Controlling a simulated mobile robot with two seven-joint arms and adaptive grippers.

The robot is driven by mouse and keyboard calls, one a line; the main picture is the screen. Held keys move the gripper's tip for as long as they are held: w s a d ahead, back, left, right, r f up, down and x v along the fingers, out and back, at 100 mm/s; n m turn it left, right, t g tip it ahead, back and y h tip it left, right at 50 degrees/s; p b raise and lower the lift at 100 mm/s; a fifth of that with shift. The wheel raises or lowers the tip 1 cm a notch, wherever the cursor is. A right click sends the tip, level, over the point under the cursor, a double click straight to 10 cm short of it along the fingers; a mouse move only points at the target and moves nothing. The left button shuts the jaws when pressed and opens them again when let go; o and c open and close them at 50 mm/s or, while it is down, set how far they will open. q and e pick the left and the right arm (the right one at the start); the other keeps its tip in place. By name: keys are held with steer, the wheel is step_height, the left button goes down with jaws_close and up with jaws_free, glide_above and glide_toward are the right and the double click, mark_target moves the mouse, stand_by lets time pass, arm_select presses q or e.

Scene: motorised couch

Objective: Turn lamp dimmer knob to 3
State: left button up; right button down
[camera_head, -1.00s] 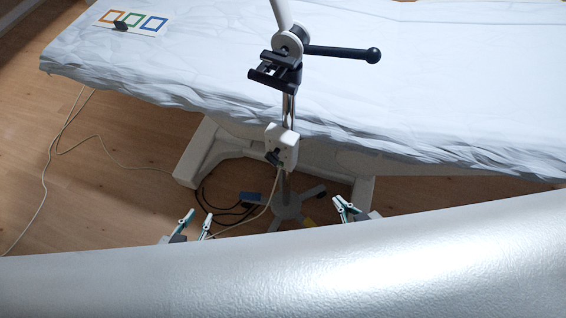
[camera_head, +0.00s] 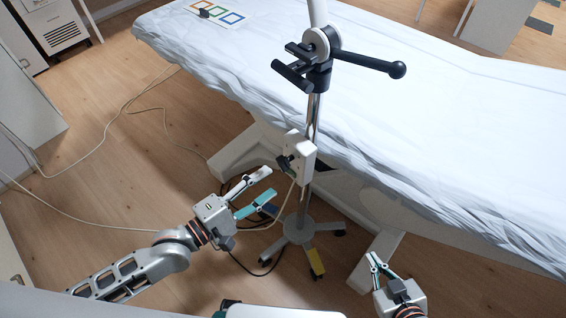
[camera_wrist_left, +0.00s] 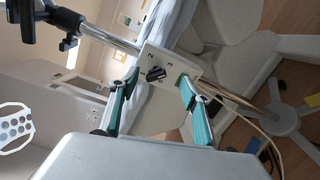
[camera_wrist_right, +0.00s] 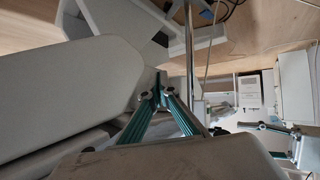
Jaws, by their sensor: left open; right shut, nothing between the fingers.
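The white dimmer box (camera_head: 303,160) is fixed on the chrome lamp pole (camera_head: 314,115), below the black clamp. Its black knob (camera_head: 284,162) is on the face toward my left gripper. In the left wrist view the knob (camera_wrist_left: 155,74) appears between the fingertips, on the box face (camera_wrist_left: 166,62); small marks on the face are hard to read, and its setting cannot be told. My left gripper (camera_head: 268,182) is open and empty, below and left of the box, apart from the knob. My right gripper (camera_head: 375,259) is shut and empty, low at the right; its fingertips (camera_wrist_right: 160,82) meet.
A black lever with a ball end (camera_head: 370,63) sticks out from the clamp. The sheeted couch (camera_head: 430,110) lies behind the pole. The pole's wheeled base (camera_head: 298,230) stands on the floor. Cables (camera_head: 95,215) run across the floor at left. A card with coloured squares (camera_head: 215,13) lies on the couch.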

mark_target(280, 166)
arm_select(q)
steer(key=w+d+n, duration=0.1)
steer(key=w+n, duration=0.1)
steer(key=w+d+n+b, duration=0.1)
steer(key=w+n, duration=0.1)
steer(key=w+d+n+h, duration=0.1)
steer(key=w+d, duration=0.1)
steer(key=w, duration=0.1)
steer(key=shift+d+f+n+b, duration=0.1)
steer(key=shift+n+b, duration=0.3)
steer(key=c, duration=1.1)
